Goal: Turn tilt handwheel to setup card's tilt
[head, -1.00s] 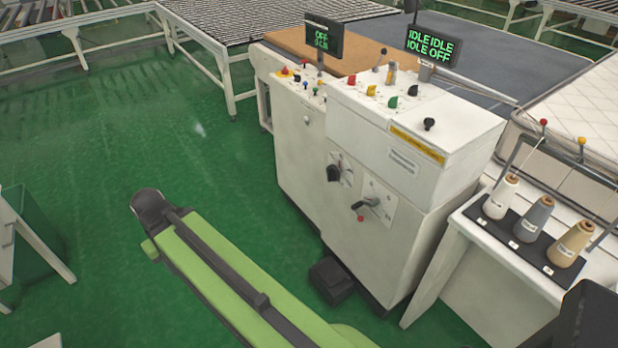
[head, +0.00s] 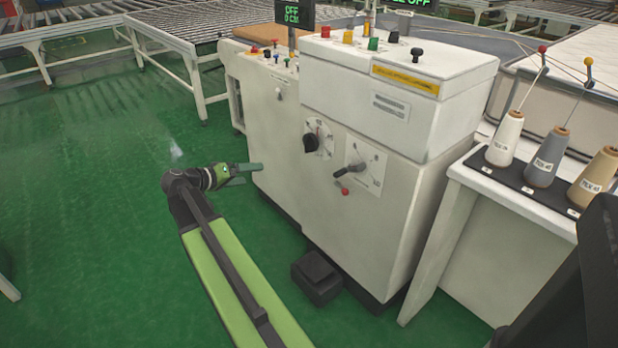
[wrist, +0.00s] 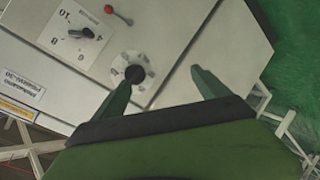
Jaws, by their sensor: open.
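A white machine cabinet (head: 345,225) carries a round white dial with a black knob (head: 311,142) on its front; it also shows in the wrist view (wrist: 135,74), close to the left finger. To its right is a numbered scale plate with a black pointer (head: 354,168) and a red-ended lever (head: 345,190). I cannot tell for certain which is the tilt handwheel. My gripper (head: 246,173) is open and empty, left of the dial in the head view; the wrist view shows both fingers (wrist: 157,82) apart. No setup card is readable; a yellow label (head: 405,80) sits above.
A black foot pedal box (head: 317,276) stands on the floor before the cabinet. Thread cones (head: 543,157) stand on a side table at right. A roller conveyor (head: 165,22) runs behind. Green floor at left is free.

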